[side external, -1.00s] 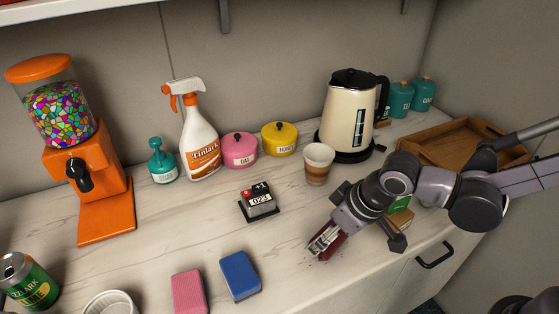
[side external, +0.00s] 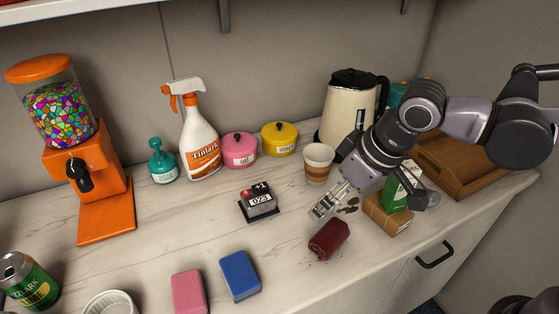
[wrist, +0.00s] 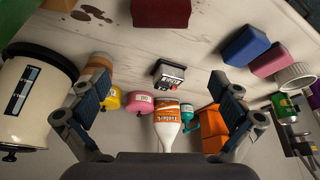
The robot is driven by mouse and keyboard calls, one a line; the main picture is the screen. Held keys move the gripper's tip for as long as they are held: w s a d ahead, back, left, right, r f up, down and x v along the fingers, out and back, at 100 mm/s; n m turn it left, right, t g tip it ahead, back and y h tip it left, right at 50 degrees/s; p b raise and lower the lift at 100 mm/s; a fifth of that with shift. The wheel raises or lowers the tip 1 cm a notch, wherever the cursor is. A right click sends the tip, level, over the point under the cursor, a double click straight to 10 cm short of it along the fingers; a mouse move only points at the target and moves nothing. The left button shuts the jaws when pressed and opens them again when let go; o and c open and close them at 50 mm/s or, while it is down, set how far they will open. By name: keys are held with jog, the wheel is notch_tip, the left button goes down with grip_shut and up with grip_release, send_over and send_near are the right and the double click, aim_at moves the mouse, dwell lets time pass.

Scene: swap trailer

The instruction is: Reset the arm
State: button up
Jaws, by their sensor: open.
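My gripper (side external: 330,201) is open and empty, raised above the counter (side external: 200,240). In the wrist view its two fingers (wrist: 160,98) stand wide apart with nothing between them at their depth. A dark red block-like object (side external: 329,239) lies on the counter just below and in front of my gripper, apart from it. It also shows at the top edge of the wrist view (wrist: 160,12). Dark specks lie around it, and brown spots (side external: 349,205) mark the counter beside my fingers.
A paper cup (side external: 318,163) and a cream kettle (side external: 348,112) stand behind my gripper. A green carton (side external: 398,193), a brown box (side external: 386,214) and a wooden tray (side external: 460,172) are to the right. A counter device (side external: 259,202), a blue block (side external: 240,275) and a pink block (side external: 188,291) are to the left.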

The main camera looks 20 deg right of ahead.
jog(key=w+a+r+m+h, duration=0.1)
jog(key=w+a+r+m, duration=0.1)
jog(key=w+a, duration=0.6)
jog(key=shift+w+r, duration=0.15)
jog(key=shift+w, duration=0.65)
jog(key=shift+a, duration=0.1)
jog(key=s+d+f, duration=0.1)
jog(key=s+d, duration=0.1)
jog(key=s, duration=0.1)
jog(key=s+d+f+n, duration=0.1)
jog(key=s+d, duration=0.2)
jog(key=s+d+n+y, duration=0.1)
jog(key=s+d, duration=0.2)
jog(key=shift+s+d+f, duration=0.1)
jog(key=shift+s+f, duration=0.15)
jog(key=shift+f, duration=0.5)
jog(key=shift+r, duration=0.1)
